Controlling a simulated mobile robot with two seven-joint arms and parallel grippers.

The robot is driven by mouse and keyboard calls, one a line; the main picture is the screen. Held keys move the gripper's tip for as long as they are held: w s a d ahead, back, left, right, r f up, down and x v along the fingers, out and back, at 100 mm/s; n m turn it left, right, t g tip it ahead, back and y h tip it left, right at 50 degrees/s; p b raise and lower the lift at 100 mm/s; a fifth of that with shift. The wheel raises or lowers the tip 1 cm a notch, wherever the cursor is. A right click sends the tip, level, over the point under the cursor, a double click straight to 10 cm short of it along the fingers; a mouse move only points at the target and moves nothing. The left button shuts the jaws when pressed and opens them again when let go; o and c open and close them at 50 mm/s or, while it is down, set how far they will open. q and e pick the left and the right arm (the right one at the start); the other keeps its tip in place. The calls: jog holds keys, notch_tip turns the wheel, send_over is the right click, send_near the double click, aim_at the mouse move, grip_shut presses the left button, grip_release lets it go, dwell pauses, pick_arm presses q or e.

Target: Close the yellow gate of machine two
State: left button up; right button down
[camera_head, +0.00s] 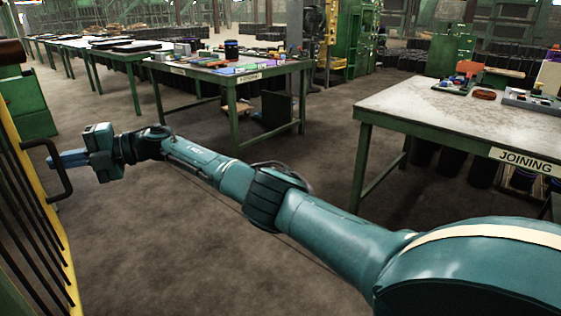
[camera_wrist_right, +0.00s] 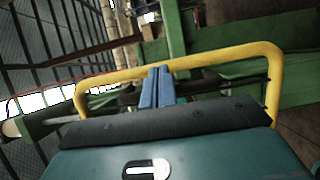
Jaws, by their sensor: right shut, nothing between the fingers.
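The yellow gate (camera_head: 66,271) with dark upright bars stands at the left edge of the head view. A black bow-shaped handle (camera_head: 67,184) sticks out from it to the right. My right gripper (camera_head: 68,158) has its blue fingers shut and empty. Their tips overlap the handle's loop in the head view; I cannot tell whether they touch it. In the right wrist view the shut blue fingers (camera_wrist_right: 157,86) point at a bent yellow bar (camera_wrist_right: 215,60), with a dark bar behind them. My left gripper is not in view.
A green-legged table marked JOINING (camera_head: 420,104) stands at the right, with small parts on top. Another cluttered table (camera_head: 235,82) stands at the back. A green cabinet (camera_head: 28,106) is beyond the gate at the left. The brown floor between gate and tables is clear.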

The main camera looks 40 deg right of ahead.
jog(key=shift+s+b+x, duration=0.25)
jog(key=shift+b+x, duration=0.05)
jog(key=shift+x, duration=0.95)
jog(key=shift+w+a, duration=0.1)
jog(key=shift+a, duration=0.55)
